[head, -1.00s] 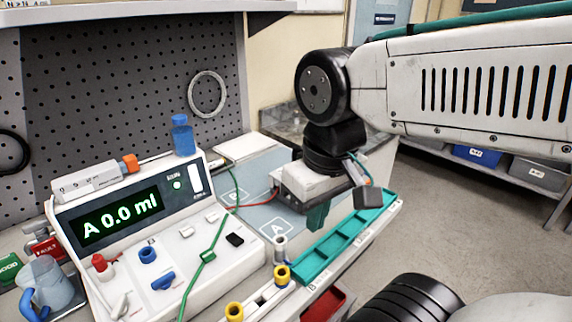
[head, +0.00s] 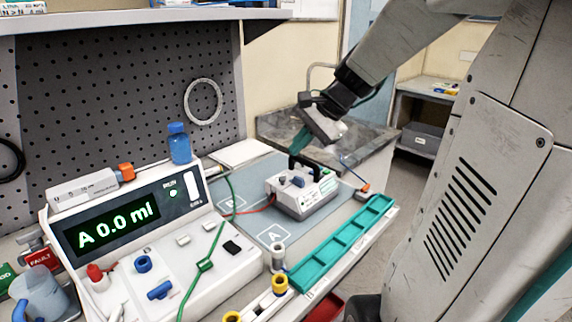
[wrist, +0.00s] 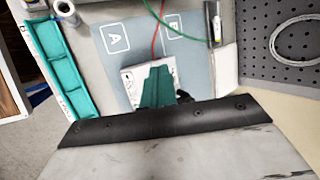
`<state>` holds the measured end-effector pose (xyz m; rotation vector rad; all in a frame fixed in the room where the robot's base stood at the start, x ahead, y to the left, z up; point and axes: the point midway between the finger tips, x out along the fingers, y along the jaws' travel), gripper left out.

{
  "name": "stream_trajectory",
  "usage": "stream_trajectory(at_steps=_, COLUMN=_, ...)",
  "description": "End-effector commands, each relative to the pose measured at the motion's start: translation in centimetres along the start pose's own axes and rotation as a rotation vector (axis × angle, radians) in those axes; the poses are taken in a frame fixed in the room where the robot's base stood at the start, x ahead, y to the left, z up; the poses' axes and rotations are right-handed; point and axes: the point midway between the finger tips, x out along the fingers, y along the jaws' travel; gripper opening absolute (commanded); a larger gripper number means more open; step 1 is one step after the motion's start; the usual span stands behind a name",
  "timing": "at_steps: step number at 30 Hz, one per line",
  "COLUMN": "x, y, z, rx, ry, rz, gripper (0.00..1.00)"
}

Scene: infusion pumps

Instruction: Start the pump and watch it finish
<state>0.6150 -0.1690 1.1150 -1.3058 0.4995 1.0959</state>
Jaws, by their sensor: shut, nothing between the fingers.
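The white console (head: 190,271) stands at the left of the bench, and its dark display (head: 110,228) reads "A 0.0 ml" in green. A small green light (head: 173,193) glows on its face. A grey-white device (head: 303,197) with a black handle sits upright on the blue-grey mat (head: 262,176), near the printed A. It is partly hidden behind my gripper in the wrist view (wrist: 131,78). My gripper (head: 302,140) has teal fingers, shut and empty, above and behind the device's handle. The fingers (wrist: 157,86) also show in the wrist view.
A teal compartment tray (head: 343,243) lies along the bench's right edge. Green and red lines run across the console and mat. A clear jug (head: 45,290) is at the left. Pegboard (head: 110,95) closes the back.

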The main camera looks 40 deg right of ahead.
Motion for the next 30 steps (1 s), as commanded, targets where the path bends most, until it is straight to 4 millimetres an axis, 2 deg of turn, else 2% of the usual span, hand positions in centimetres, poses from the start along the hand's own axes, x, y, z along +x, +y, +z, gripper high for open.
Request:
stream_trajectory(at_steps=1, x=-0.3, y=-0.3, z=-3.5, rx=0.128, ry=0.013, rz=-0.053, gripper=0.00)
stream_trajectory(at_steps=3, x=-0.8, y=-0.7, z=-7.2, rx=0.272, ry=0.030, rz=-0.124, gripper=0.00)
stream_trajectory(at_steps=6, x=-1.6, y=-0.6, z=-11.4, rx=0.427, ry=0.047, rz=-0.203, gripper=0.00)
stream_trajectory(at_steps=9, x=-2.2, y=-0.3, z=-14.1, rx=0.521, ry=0.057, rz=-0.253, gripper=0.00)
stream_trajectory(at_steps=14, x=-2.5, y=-0.1, z=-15.6, rx=0.578, ry=0.064, rz=-0.285, gripper=0.00)
stream_trajectory(at_steps=24, x=-2.4, y=-0.1, z=-15.6, rx=0.576, ry=0.063, rz=-0.284, gripper=0.00)
stream_trajectory(at_steps=30, x=-1.2, y=0.7, z=-15.9, rx=0.577, ry=0.061, rz=-0.281, gripper=0.00)
